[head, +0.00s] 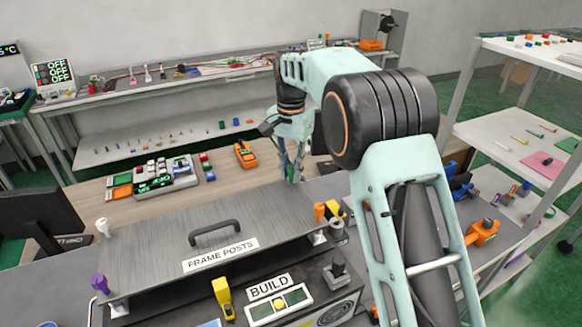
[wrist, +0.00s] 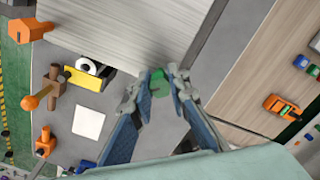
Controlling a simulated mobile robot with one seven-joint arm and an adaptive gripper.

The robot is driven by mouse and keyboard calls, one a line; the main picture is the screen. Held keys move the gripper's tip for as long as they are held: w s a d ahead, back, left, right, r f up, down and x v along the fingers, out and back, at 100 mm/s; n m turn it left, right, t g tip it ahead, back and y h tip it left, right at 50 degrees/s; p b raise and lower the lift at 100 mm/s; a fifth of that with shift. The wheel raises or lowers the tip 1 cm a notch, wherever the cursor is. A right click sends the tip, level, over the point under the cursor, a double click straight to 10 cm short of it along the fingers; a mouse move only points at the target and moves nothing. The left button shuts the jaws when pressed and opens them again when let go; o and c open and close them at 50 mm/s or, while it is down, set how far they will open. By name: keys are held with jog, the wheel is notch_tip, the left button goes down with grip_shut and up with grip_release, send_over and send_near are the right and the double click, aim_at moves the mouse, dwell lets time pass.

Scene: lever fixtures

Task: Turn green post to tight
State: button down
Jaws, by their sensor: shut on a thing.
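The green post (wrist: 158,87) sits at a corner of the grey frame plate (wrist: 130,35) in the wrist view. My gripper (wrist: 161,78) has its two blue-padded fingers on either side of it, shut on it. In the head view my gripper (head: 292,172) points down at the far right corner of the FRAME POSTS plate (head: 150,250). The green post is mostly hidden there by the fingers. No tight or loose marking can be read next to it.
Other posts stand at the plate's corners: white (head: 103,228), purple (head: 100,284) and orange (head: 319,211). A black handle (head: 215,230) rises from the plate. An orange toy car (head: 245,154) lies behind.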

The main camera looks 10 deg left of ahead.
jog(key=m, duration=0.3)
jog(key=shift+m, duration=2.4)
jog(key=shift+w, duration=0.1)
jog(key=c, duration=1.8)
grip_release()
jog(key=shift+r, duration=0.1)
notch_tip(320, 180, up, 12)
jog(key=shift+f, duration=0.1)
